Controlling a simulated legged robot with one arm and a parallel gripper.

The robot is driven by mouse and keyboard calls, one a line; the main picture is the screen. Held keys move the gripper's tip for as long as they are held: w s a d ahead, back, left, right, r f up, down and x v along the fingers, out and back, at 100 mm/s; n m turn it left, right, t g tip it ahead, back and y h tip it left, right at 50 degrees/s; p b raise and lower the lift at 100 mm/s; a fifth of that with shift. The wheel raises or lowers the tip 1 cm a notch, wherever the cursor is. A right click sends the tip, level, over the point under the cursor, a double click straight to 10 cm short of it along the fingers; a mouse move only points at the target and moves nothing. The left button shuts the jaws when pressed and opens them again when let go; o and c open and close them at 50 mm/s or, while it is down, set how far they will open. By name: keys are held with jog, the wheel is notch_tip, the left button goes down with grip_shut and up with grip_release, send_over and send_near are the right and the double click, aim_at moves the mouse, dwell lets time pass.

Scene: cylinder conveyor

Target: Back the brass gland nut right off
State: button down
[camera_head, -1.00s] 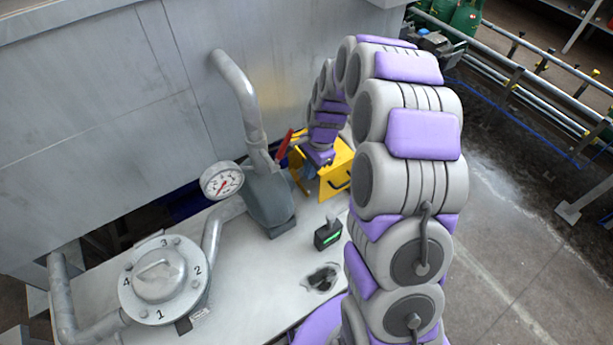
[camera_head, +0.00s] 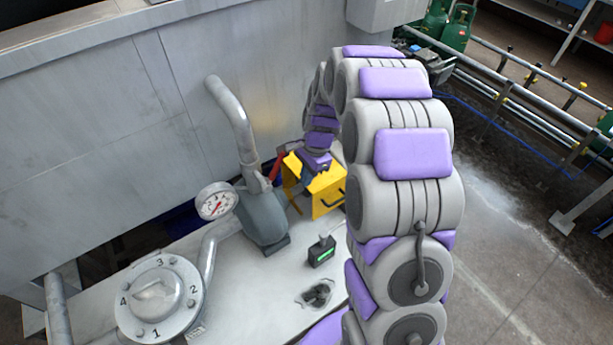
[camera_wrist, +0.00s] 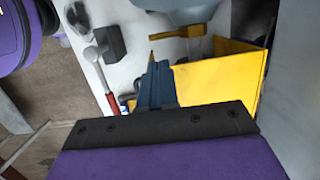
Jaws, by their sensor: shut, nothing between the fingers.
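My gripper (camera_wrist: 155,66) points away from the wrist camera, its narrow blue fingers together and holding nothing. In the head view my gripper (camera_head: 307,175) is small and partly hidden at the yellow box. A brownish, brass-coloured piece (camera_wrist: 186,32) shows just ahead of the fingertips, beside the grey-blue body (camera_wrist: 180,8). I cannot tell whether it is the gland nut. No nut can be made out in the head view. The grey pump-like body (camera_head: 262,218) with its pipe stands left of the yellow box.
The open yellow box (camera_head: 328,192) is close beside my gripper. A red-handled tool (camera_wrist: 101,78) and a black block (camera_wrist: 110,42) are near it in the wrist view. A gauge (camera_head: 215,201), a numbered round flange (camera_head: 158,300) and a small green-display device (camera_head: 321,251) are on the bench.

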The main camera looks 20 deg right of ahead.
aim_at(298, 208)
jog(key=b+x, duration=0.1)
jog(key=x, duration=1)
jog(key=shift+f, duration=0.1)
